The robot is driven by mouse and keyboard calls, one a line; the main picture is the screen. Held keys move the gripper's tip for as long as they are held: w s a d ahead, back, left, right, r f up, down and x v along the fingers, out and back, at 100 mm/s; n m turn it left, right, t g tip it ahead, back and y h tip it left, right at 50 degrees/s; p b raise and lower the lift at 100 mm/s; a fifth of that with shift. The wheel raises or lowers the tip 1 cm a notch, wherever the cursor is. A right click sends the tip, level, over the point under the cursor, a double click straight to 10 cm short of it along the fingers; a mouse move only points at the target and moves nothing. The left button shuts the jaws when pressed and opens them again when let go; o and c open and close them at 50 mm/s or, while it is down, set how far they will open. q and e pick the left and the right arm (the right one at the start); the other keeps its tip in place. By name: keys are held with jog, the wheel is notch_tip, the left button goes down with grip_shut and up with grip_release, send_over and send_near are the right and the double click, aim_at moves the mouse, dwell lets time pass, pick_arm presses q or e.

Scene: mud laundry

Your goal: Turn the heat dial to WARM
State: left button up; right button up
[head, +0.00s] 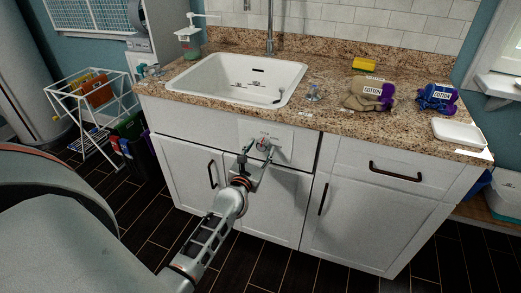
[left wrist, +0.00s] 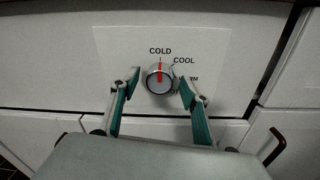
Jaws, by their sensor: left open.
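The heat dial (head: 263,144) is a small round grey knob on a pale panel on the cabinet front below the sink. In the left wrist view the dial (left wrist: 159,78) has a red pointer line, which points straight up at COLD. COOL is printed to its upper right. A label at its right is partly hidden by a finger, with only its last letters showing. My left gripper (head: 254,162) is open in front of the dial. In the left wrist view its fingertips (left wrist: 160,84) stand on either side of the knob; I cannot tell whether they touch it. My right gripper is not in view.
The granite counter (head: 330,117) juts out above the dial, with a white sink (head: 238,82) in it. Cabinet doors lie below, with a dark handle (head: 212,174) to the left. A drawer handle (head: 396,171) sticks out at the right. A drying rack (head: 88,100) stands at the left.

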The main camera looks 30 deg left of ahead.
pick_arm(q)
jog(key=c, duration=1.1)
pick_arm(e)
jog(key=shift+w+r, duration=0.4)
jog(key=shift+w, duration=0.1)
